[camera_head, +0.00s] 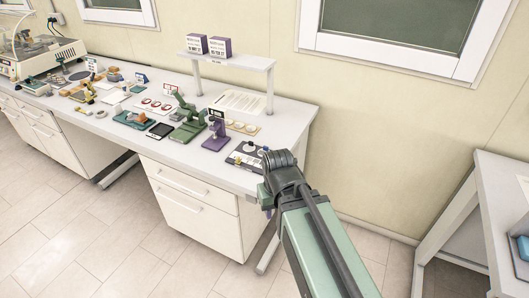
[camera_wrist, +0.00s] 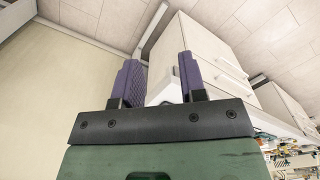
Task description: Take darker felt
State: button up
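I cannot make out for certain which piece is the darker felt. Small flat dark pieces lie on the white workbench (camera_head: 300,112) in the head view: a dark round piece (camera_head: 79,76) at the left and a black square pad (camera_head: 160,130) near the front edge. My gripper (camera_wrist: 160,76) shows two purple fingers wide apart with nothing between them in the wrist view. In the head view my arm's end is by the bench's right front corner, and the fingers are hidden there. No felt shows in the wrist view.
A green press (camera_head: 187,122), a purple device (camera_head: 217,135) and a dark-based fixture (camera_head: 247,157) stand near the bench's right front. A raised shelf (camera_head: 228,61) holds two boxes. Drawers (camera_head: 187,200) are below. A second table (camera_head: 500,205) stands at right; floor between is clear.

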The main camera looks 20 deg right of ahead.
jog(key=shift+o, duration=0.3)
jog(key=n, duration=1)
send_over(263, 149)
jog(key=f+b, duration=0.6)
jog(key=shift+w+d+f, duration=0.15)
jog(key=shift+w+d, duration=0.1)
jog(key=shift+w, duration=0.1)
notch_tip(263, 149, down, 5)
jog(key=b, duration=0.5)
jog(key=shift+s+a+f, duration=0.1)
jog(key=shift+a, duration=0.05)
jog(key=shift+r, duration=0.25)
grip_shut()
